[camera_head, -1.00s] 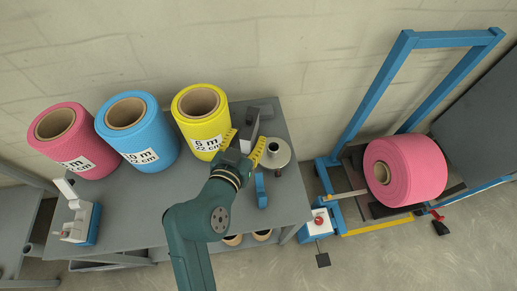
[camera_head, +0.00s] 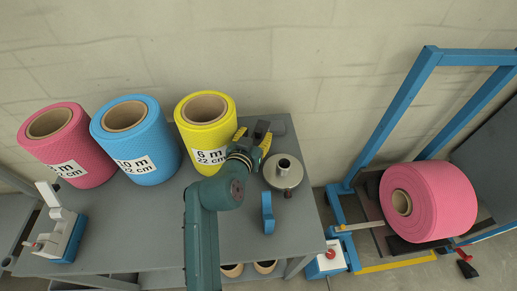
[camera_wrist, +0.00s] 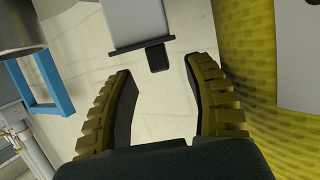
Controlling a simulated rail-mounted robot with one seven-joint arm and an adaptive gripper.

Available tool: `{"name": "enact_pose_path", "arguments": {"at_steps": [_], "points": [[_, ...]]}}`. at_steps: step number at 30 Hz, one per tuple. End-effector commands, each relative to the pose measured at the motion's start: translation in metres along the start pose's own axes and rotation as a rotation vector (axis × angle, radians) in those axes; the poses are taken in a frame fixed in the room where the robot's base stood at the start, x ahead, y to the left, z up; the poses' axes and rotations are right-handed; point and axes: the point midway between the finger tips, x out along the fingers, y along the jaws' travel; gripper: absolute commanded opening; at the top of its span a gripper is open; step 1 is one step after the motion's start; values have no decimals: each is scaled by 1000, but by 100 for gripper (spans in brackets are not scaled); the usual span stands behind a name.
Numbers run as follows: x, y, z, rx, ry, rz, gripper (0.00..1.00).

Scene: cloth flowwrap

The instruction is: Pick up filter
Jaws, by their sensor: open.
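A light grey box-shaped piece with a dark edge and a small dark tab (camera_wrist: 157,57) shows at the top of the wrist view; it may be the filter, but I cannot tell for sure. A grey piece (camera_head: 279,124), perhaps the same one, lies at the back of the table, partly hidden by my gripper. My gripper (camera_head: 253,134) is at the back of the table, between the yellow roll and the round metal holder. In the wrist view my gripper (camera_wrist: 160,85) has its ridged yellow fingers apart and empty, with the tab just ahead of the gap.
The yellow roll (camera_head: 205,120) is close beside one finger. The metal holder (camera_head: 284,172) and a blue tool (camera_head: 268,212) stand on the grey table (camera_head: 240,235). Blue (camera_head: 135,140) and pink (camera_head: 65,145) rolls stand left. A blue-framed machine (camera_head: 392,120) carries another pink roll (camera_head: 430,200).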

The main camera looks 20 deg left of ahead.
Motion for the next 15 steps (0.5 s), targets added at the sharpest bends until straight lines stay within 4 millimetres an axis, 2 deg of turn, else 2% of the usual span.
{"name": "enact_pose_path", "arguments": {"at_steps": [1, 3, 6, 14, 15], "points": [[12, 0, 6, 1, 2, 1, 52], [22, 0, 5, 1, 1, 1, 52], [31, 0, 3, 1, 2, 0, 52], [32, 0, 2, 0, 1, -1, 52], [32, 0, 2, 0, 1, -1, 44]]}}
